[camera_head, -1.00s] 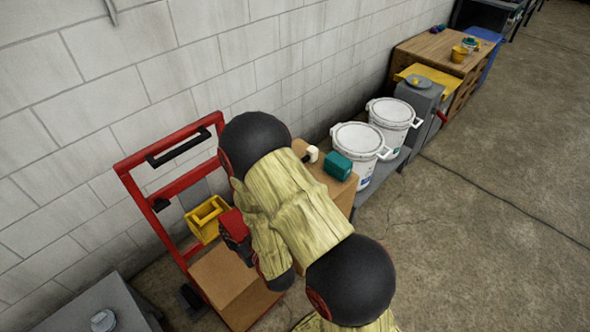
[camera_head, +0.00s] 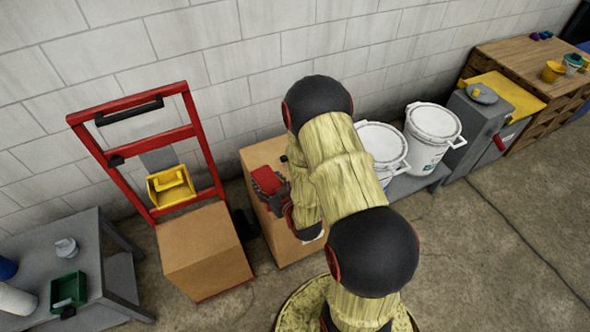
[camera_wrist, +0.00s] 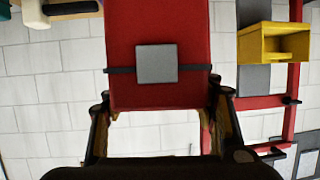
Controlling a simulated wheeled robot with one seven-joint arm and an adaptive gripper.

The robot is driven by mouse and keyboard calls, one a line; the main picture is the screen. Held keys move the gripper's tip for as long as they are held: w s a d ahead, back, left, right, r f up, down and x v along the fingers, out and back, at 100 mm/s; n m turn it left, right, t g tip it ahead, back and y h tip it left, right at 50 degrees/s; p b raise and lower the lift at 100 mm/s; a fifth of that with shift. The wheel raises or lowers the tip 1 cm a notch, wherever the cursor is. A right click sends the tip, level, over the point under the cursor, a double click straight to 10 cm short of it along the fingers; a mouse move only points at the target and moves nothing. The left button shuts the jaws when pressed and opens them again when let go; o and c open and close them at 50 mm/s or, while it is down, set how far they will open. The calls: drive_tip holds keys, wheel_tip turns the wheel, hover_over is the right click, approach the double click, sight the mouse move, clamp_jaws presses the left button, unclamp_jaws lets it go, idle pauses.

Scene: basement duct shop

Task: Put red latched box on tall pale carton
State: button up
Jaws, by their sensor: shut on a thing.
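The red latched box (camera_head: 267,180) is held in my gripper (camera_head: 279,192). In the wrist view the red box (camera_wrist: 158,28), with a grey latch plate and dark strap, sits between the two fingers (camera_wrist: 162,98). In the head view the box appears over the tall pale carton (camera_head: 256,156), by the wall right of the hand truck. I cannot tell whether the box touches the carton's top. My arm hides the carton's right part and whatever stands there.
A red hand truck (camera_head: 204,150) bears a brown carton (camera_head: 205,250) and a yellow bin (camera_head: 170,187). A grey table (camera_head: 85,235) with a green bin (camera_head: 68,290) stands left. White buckets (camera_head: 432,125) stand right. The floor at front right is clear.

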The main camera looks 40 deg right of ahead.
drive_tip(key=s+d+f+m+h+b, duration=0.1)
drive_tip(key=s+d+f+b, duration=0.15)
drive_tip(key=d, duration=0.65)
drive_tip(key=shift+w+d+f+b, duration=0.95)
drive_tip(key=shift+d+f, duration=1.1)
drive_tip(key=shift+f, duration=0.15)
drive_tip(key=shift+w+d+f+b, duration=0.8)
drive_tip(key=shift+d+f+b, duration=0.15)
drive_tip(key=shift+d+f, duration=1.15)
drive_tip(key=shift+w+d+f+b, duration=0.95)
drive_tip(key=shift+d+f, duration=1.05)
drive_tip(key=shift+f, duration=0.25)
drive_tip(key=shift+f, duration=0.1)
drive_tip(key=shift+f, duration=0.15)
drive_tip(key=o, duration=1.5)
drive_tip(key=shift+s, duration=0.1)
